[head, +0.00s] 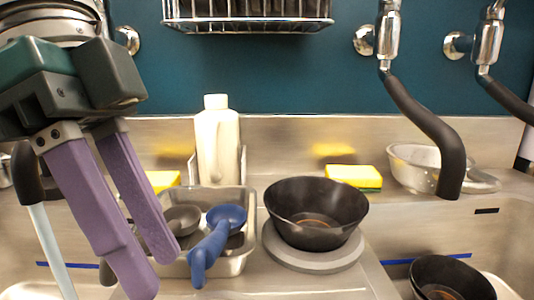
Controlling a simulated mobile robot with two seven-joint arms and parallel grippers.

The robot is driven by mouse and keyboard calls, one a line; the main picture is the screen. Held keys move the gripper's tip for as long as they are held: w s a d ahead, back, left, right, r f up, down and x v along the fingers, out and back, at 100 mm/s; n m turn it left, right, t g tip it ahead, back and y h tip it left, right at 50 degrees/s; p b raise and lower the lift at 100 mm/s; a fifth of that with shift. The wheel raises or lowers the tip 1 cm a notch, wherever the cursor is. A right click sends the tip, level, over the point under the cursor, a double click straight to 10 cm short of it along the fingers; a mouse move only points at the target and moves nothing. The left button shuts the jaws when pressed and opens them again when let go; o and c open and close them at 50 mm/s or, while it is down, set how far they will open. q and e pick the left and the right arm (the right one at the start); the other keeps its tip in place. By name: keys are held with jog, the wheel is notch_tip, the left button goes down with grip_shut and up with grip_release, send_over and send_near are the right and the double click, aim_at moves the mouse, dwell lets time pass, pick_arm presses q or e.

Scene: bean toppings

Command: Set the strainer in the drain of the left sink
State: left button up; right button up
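My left gripper (158,272) reaches down from the upper left, its two purple fingers slightly apart with nothing visible between them. Its tips overlap the left edge of the metal tray in the picture. The left sink (85,272) is at the lower left, mostly cut off or behind the gripper; its drain is not visible. A metal bowl-shaped piece (408,160) with a flat handle-like part lies on the back right ledge; I cannot tell whether it is the strainer. No other piece is clearly a strainer. My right gripper is not in view.
A metal tray (247,222) holds a blue scoop (222,225) and a dark scoop (182,219). A black bowl (312,207) sits on a grey disc (290,252). Another black bowl (452,275) is in the right sink. A white bottle (217,145), sponges and a hanging faucet (425,120) stand behind.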

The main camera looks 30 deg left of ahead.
pick_arm(q)
jog(key=shift+p+v, duration=0.35)
jog(key=shift+v, duration=1.65)
